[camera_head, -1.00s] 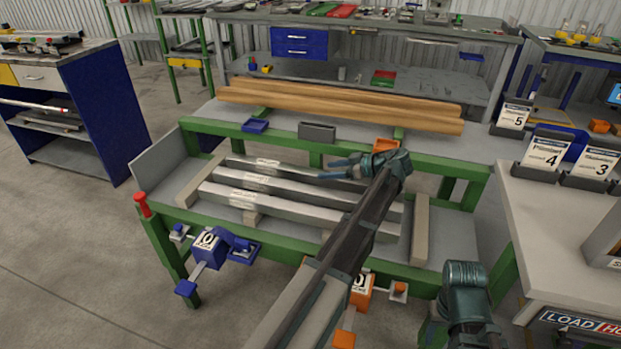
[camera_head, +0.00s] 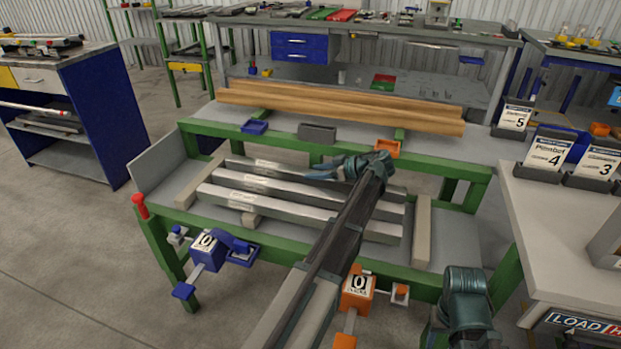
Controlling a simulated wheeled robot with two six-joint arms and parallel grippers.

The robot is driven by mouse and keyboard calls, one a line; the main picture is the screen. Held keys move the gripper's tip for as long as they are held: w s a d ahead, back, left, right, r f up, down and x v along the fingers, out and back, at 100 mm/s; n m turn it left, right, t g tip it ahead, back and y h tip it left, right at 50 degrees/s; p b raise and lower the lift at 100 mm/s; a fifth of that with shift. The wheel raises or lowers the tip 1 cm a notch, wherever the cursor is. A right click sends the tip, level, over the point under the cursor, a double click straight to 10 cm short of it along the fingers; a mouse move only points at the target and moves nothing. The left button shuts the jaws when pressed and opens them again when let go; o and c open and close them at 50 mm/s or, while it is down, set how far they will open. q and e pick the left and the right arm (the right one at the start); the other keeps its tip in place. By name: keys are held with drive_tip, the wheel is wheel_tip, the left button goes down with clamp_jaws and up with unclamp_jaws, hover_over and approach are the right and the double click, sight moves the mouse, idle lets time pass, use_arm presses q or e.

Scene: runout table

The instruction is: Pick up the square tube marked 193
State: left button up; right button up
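Three grey square tubes lie side by side on the green-framed runout table (camera_head: 168,188): a back tube (camera_head: 285,173), a middle tube (camera_head: 275,189) and a front tube (camera_head: 270,206). Each has a pale label near its left end, too small to read, so I cannot tell which is marked 193. My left gripper (camera_head: 318,171) is over the right half of the back tube, fingers pointing left. Its fingers look apart, with nothing seen between them; its height above the tube is unclear. My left arm hides parts of the tubes. My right arm shows at bottom right, but its gripper does not.
Long wooden beams (camera_head: 330,105) lie behind. A blue tray (camera_head: 255,127), a grey box (camera_head: 317,132) and an orange tray (camera_head: 387,148) sit on the back rail. A white table (camera_head: 550,225) with number signs stands at right.

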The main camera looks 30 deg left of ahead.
use_arm(q)
clamp_jaws()
drive_tip(key=shift+r, duration=0.1)
wheel_tip(320, 180, up, 3)
drive_tip(key=p, duration=0.3)
drive_tip(key=shift+r+p, duration=0.2)
drive_tip(key=shift+p, duration=0.1)
drive_tip(key=shift+d+r, duration=0.15)
drive_tip(key=s+d, duration=0.2)
drive_tip(key=d, duration=0.2)
drive_tip(key=s+d+p, duration=0.1)
drive_tip(key=s+d, duration=0.1)
drive_tip(key=d, duration=0.3)
drive_tip(key=s+d+r, duration=0.1)
drive_tip(key=s+d, duration=0.1)
drive_tip(key=d, duration=0.3)
drive_tip(key=shift+d, duration=0.25)
